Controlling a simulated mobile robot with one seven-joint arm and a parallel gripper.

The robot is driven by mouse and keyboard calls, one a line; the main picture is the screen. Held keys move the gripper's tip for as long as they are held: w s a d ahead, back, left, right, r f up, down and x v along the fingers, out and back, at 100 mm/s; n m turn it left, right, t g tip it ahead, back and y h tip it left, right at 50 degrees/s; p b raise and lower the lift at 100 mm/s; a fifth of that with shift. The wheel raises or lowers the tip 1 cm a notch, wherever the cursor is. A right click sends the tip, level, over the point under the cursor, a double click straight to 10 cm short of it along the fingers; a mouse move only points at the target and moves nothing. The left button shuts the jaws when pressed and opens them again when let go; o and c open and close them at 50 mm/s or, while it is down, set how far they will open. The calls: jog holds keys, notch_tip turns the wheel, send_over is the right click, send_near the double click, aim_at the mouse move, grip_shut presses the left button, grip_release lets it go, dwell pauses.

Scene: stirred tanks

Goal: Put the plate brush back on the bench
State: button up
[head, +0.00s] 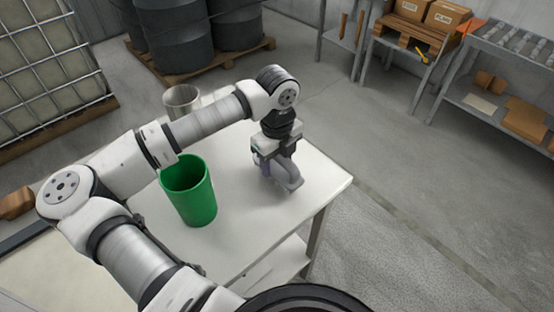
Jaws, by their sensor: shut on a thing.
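The white bench (243,245) stands in front of me. My gripper (272,172) points down over the right part of its top and is shut on the plate brush (290,180). The brush looks grey, and the fingers partly hide it. It is at or just above the bench top; I cannot tell whether it touches.
A green bin (188,192) stands on the bench left of my gripper, under my arm. A metal pot (182,101) is near the back left. The bench top is clear in front of and right of the gripper. Drums (178,38) and shelves with boxes stand beyond.

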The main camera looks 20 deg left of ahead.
jog(key=shift+f, duration=0.45)
jog(key=shift+f+b, duration=0.25)
jog(key=shift+b, duration=0.1)
jog(key=o, duration=0.9)
jog(key=shift+r, duration=0.1)
jog(key=shift+o, duration=0.2)
jog(key=shift+r, duration=0.1)
jog(key=shift+r+p, duration=0.2)
jog(key=shift+p, duration=0.25)
jog(key=shift+r+b, duration=0.35)
notch_tip(320, 180, up, 11)
jog(key=shift+b, duration=1)
